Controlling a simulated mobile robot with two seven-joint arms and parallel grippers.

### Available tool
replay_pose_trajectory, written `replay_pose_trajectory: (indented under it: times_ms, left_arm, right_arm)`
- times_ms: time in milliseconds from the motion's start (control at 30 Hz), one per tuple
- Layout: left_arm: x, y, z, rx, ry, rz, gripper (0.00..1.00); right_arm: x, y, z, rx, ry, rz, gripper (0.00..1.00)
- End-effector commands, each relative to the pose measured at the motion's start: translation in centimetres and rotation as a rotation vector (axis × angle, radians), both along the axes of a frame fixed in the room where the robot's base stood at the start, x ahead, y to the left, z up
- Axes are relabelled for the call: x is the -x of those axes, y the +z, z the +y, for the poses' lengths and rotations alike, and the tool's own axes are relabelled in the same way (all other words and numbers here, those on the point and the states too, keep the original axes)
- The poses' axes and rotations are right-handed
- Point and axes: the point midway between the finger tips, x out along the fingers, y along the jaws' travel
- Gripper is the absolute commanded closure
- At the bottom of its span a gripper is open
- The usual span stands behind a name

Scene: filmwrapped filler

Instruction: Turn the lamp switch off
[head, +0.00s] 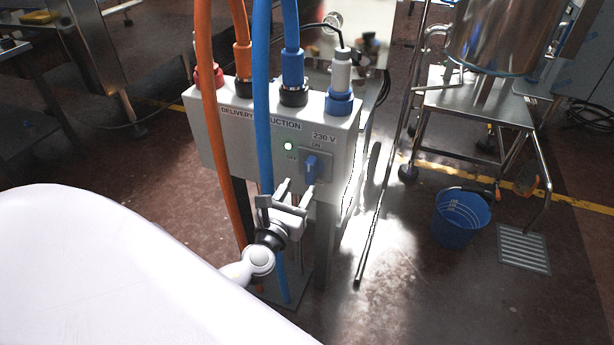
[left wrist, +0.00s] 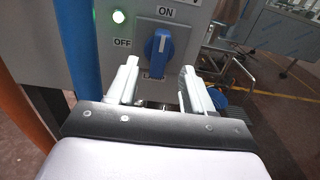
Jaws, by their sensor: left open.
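The lamp switch (head: 310,169) is a blue rotary knob on the front of a grey box (head: 225,150). In the left wrist view the knob (left wrist: 158,55) stands about upright, with "ON" above it and "OFF" at its left. A green lamp (head: 288,146) beside it is lit; it also shows in the left wrist view (left wrist: 118,16). My left gripper (head: 296,191) is open and empty, just below and in front of the knob. In the left wrist view its fingers (left wrist: 160,80) lie on either side of the knob, apart from it. My right gripper is not in view.
A blue hose (head: 263,110) and an orange hose (head: 207,110) hang in front of the box, left of the knob. A blue bucket (head: 461,217) and a steel stand (head: 475,105) are to the right. The floor right of the box is mostly free.

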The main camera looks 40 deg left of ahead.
Motion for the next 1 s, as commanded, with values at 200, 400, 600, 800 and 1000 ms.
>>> replay_pose_trajectory:
  times_ms: [200,400,600,800,1000]
  left_arm:
    - [-2.8,0.1,0.7,0.005,0.001,-0.003,0.49]
    - [-5.1,0.0,1.2,0.008,0.000,-0.002,0.49]
    - [-6.1,0.1,1.4,0.009,0.000,-0.002,0.49]
    - [-6.2,0.0,1.5,0.009,0.000,-0.001,0.49]
    - [-6.2,0.0,1.4,0.009,0.000,-0.001,0.88]
  right_arm:
    - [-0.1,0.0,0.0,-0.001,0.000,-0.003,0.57]
    - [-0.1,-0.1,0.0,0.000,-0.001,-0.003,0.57]
    - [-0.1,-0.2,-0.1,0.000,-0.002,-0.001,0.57]
    - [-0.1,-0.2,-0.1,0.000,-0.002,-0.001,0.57]
    - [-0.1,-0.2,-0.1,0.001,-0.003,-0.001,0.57]
